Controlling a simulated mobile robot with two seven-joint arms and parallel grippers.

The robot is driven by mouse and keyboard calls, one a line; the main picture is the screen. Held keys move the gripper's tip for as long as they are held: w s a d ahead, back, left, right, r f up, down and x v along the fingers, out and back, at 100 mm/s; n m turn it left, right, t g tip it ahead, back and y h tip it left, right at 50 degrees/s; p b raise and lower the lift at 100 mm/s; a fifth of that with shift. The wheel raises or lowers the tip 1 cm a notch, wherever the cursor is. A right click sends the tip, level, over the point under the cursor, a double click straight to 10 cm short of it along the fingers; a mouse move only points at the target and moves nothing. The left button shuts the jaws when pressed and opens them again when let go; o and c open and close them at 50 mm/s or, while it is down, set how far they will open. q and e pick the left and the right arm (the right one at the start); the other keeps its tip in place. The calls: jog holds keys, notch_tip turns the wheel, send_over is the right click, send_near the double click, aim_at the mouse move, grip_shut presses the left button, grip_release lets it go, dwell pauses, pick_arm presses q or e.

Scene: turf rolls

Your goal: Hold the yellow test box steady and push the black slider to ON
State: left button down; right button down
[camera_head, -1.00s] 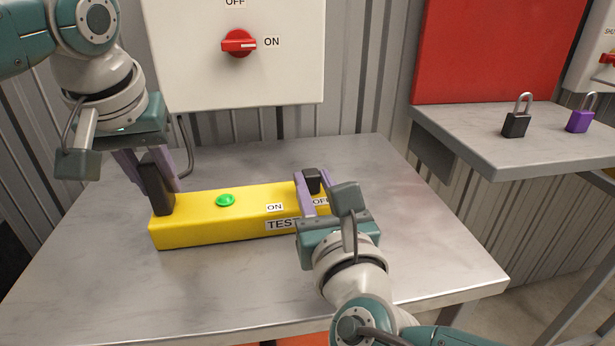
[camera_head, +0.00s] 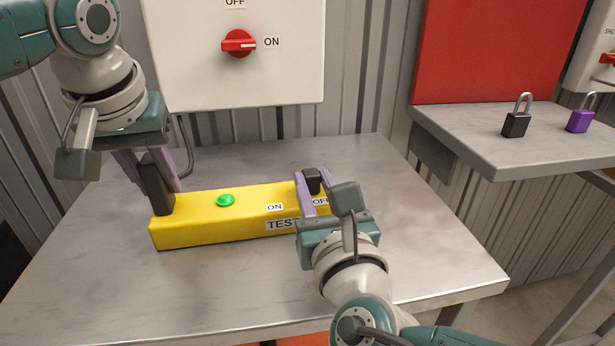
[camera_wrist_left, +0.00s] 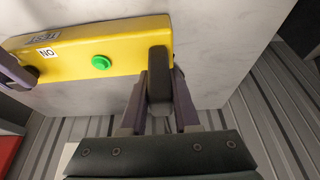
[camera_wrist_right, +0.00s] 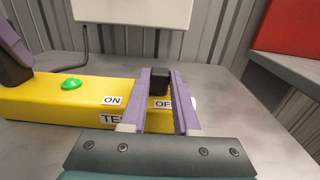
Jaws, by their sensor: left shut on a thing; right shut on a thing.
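The yellow test box (camera_head: 190,231) lies on the grey table, with a green button (camera_head: 225,200) on top and ON and OFF labels. My left gripper (camera_head: 160,182) is shut on the black upright handle (camera_head: 155,188) at the box's left end; the handle also shows in the left wrist view (camera_wrist_left: 159,80). My right gripper (camera_head: 312,190) is shut on the black slider (camera_head: 312,181), which sits at the OFF label end. In the right wrist view the slider (camera_wrist_right: 158,82) is between the purple fingers. The fingers partly cover the OFF and TEST labels.
The grey table (camera_head: 400,240) is clear around the box. Behind it hangs a white panel (camera_head: 190,60) with a red switch (camera_head: 238,43) pointing to ON. A side shelf (camera_head: 470,140) holds a black padlock (camera_head: 515,124) and a purple padlock (camera_head: 579,121).

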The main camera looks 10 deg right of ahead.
aim_at(275, 207)
jog(key=shift+s+a, duration=0.1)
jog(key=shift+a, duration=2.7)
pick_arm(q)
jog(key=shift+d, duration=0.1)
pick_arm(e)
jog(key=c, duration=0.7)
grip_release()
jog(key=shift+o, duration=0.3)
jog(key=shift+s+d+f, duration=0.1)
jog(key=shift+s, duration=0.7)
jog(key=s, duration=1)
jog(key=shift+s+d, duration=0.1)
jog(key=shift+s, duration=0.15)
